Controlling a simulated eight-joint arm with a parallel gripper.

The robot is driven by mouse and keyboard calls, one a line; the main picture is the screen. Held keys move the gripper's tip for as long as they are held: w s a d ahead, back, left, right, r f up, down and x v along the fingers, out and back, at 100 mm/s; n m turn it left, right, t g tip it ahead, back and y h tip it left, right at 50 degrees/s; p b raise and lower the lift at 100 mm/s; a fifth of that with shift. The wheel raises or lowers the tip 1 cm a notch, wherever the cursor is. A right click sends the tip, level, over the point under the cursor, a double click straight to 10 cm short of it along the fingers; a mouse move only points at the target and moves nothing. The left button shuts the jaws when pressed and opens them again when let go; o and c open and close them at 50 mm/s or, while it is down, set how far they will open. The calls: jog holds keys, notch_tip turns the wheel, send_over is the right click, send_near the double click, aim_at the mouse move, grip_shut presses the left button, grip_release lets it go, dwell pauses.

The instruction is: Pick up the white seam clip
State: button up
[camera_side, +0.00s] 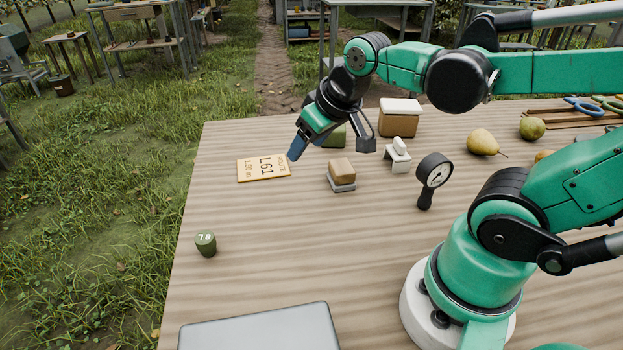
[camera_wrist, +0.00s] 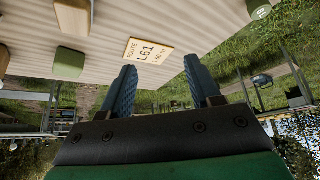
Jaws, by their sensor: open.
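The white seam clip (camera_side: 399,157) appears to be the small upright white piece standing on the wooden table, right of the middle in the side view. I cannot make it out for sure in the wrist view. My gripper (camera_side: 331,149) is open and empty, held above the table to the left of the clip and apart from it. Its two blue fingers also show spread in the wrist view (camera_wrist: 160,64), pointing toward a label card (camera_wrist: 148,50).
A tan block on a grey base (camera_side: 341,172) stands left of the clip. A green block (camera_side: 335,138) is partly hidden by my gripper. The left front table is mostly clear.

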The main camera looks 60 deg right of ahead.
jog(key=d+m+g, duration=0.4)
jog(key=d, duration=0.9)
jog(key=m+g, duration=0.2)
jog(key=m, duration=0.2)
send_over(400, 141)
jog(key=shift+y, duration=0.4)
notch_tip(400, 141, down, 5)
jog(key=shift+a+r, duration=0.1)
jog(key=shift+a, duration=0.05)
jog(key=shift+d+f, duration=0.2)
jog(key=shift+f, duration=2.7)
jog(key=c, duration=0.8)
jog(key=shift+c, duration=0.2)
